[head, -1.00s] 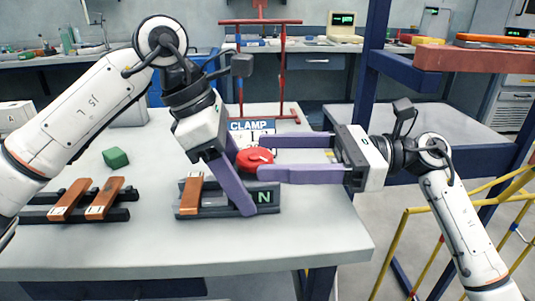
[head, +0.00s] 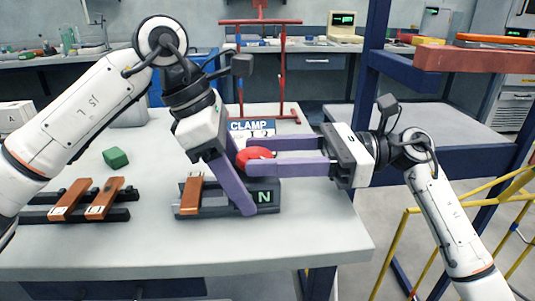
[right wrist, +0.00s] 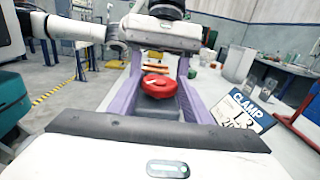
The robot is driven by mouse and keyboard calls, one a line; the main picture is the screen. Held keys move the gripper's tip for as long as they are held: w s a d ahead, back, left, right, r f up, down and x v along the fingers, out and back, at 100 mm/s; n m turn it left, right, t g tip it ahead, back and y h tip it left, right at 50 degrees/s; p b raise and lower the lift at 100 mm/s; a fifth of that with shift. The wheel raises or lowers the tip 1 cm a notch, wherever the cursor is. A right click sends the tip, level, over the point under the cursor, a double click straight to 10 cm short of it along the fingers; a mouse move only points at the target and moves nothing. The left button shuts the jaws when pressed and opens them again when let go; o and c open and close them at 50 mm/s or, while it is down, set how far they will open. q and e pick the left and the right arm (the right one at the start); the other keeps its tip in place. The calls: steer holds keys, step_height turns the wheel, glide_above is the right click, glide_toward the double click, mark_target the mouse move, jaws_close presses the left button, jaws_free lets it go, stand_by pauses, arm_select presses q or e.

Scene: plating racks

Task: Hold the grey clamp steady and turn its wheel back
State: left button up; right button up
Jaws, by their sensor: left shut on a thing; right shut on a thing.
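The grey clamp (head: 220,207) sits on the table, with a dark end marked N in green and an orange-brown bar across its left part. My left gripper (head: 240,200) reaches down over it from the upper left, shut on the clamp; its fingers hide part of the body. The red wheel (head: 259,153) is at the back of the clamp and shows in the right wrist view (right wrist: 158,84). My right gripper (head: 250,156) comes from the right, shut on the wheel, one purple finger on each side.
Another dark rail with two orange-brown bars (head: 104,199) lies at the left, with a green block (head: 116,158) behind it. A CLAMP sign (head: 250,126) stands just behind the wheel. A red frame (head: 283,70) stands farther back. The table's front is clear.

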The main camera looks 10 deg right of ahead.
steer(key=shift+w+n+g, duration=0.15)
steer(key=shift+n+g, duration=0.45)
steer(key=shift+g, duration=0.35)
steer(key=shift+w+n+g, duration=0.1)
steer(key=shift+n+g, duration=0.5)
steer(key=shift+g, duration=0.35)
steer(key=o, duration=1.1)
steer(key=shift+c, duration=0.2)
steer(key=shift+d, duration=0.1)
steer(key=d, duration=0.4)
steer(key=w+d, duration=0.1)
steer(key=d, duration=0.2)
steer(key=w+d, duration=0.1)
steer(key=d, duration=0.3)
steer(key=shift+d, duration=0.35)
